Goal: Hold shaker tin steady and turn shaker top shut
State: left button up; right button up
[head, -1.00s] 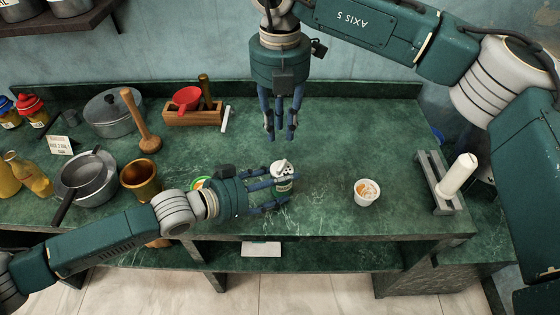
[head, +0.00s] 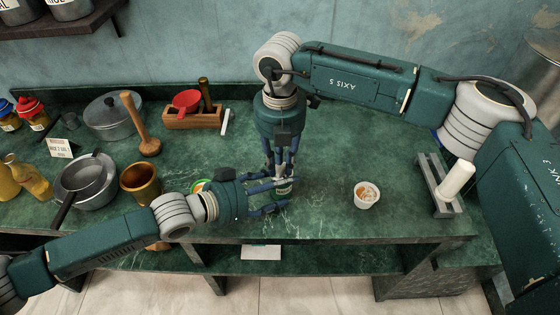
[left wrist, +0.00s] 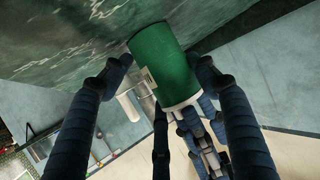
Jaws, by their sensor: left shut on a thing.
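The green shaker tin (head: 284,188) stands near the front of the counter, mostly hidden by fingers in the head view. The left wrist view shows its green side (left wrist: 162,58) and the white shaker top (left wrist: 182,105) at its end. My left gripper (head: 279,194) comes in from the left and is shut around the tin. My right gripper (head: 280,171) points down from above, its fingers at the shaker top. Its dark fingers also show beside the top in the left wrist view (left wrist: 190,128). Whether they grip the top is hidden.
A small white cup (head: 367,195) stands to the right, with clear counter between. A grey holder with a white roll (head: 445,185) is at the right end.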

aim_at(281, 167)
grip_shut()
jog(key=shift+m, duration=0.3)
jog(key=m, duration=0.4)
jog(key=shift+w+d+m, duration=0.1)
jog(key=shift+m, duration=2.2)
jog(key=shift+o, duration=0.5)
grip_release()
notch_tip(281, 167, up, 12)
